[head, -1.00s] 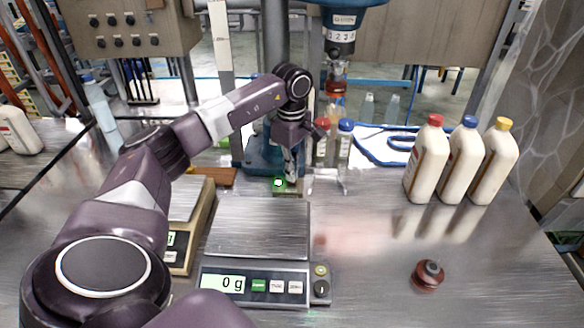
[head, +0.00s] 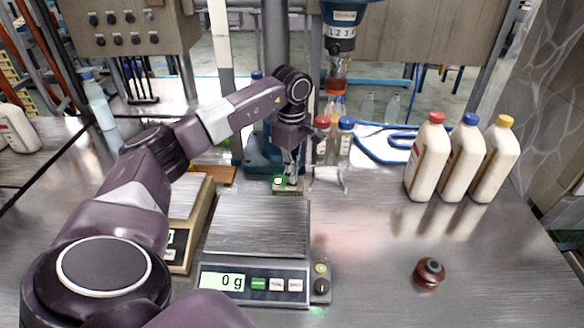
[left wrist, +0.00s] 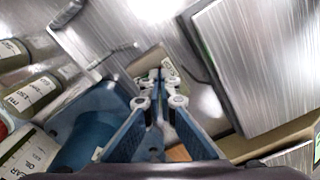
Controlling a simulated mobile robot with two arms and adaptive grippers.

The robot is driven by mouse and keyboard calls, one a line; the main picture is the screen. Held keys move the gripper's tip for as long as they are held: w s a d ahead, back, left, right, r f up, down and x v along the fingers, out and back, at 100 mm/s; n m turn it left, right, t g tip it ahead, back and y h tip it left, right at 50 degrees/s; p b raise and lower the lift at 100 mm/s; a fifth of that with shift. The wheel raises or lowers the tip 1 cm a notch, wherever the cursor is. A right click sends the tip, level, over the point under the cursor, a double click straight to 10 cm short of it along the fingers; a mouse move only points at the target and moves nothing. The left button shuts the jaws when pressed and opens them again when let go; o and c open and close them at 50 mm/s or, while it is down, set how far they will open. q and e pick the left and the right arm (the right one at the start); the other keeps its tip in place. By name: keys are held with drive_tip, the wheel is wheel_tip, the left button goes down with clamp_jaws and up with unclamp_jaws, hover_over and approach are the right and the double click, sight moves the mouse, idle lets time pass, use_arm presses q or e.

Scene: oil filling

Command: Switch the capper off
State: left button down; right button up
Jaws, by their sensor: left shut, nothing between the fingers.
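The capper has a blue head (head: 341,16) on a column behind the bench and a blue base (head: 256,155). A small switch box (head: 281,189) with a green-lit button on its left part sits on the bench in front of the base. My left gripper (head: 291,182) points down at the right part of this box, its fingers shut and empty. In the left wrist view the shut fingertips (left wrist: 160,74) overlap the box (left wrist: 170,60); I cannot tell whether they touch it. The tips hide part of its top. My right gripper is not in view.
A scale (head: 255,280) reading 0 g stands in front of the box, with another scale (head: 181,240) to its left. Small bottles (head: 345,140) stand right of the capper base. White bottles (head: 428,160) and a red-brown cap (head: 429,273) are at right.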

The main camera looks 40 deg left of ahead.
use_arm(q)
drive_tip(key=shift+f, duration=0.2)
drive_tip(key=shift+s, duration=0.1)
drive_tip(key=shift+r+p, duration=0.65)
drive_tip(key=shift+r, duration=0.1)
wheel_tip(320, 180, up, 6)
drive_tip(key=p, duration=0.4)
drive_tip(key=shift+f, duration=0.15)
drive_tip(key=shift+f, duration=0.1)
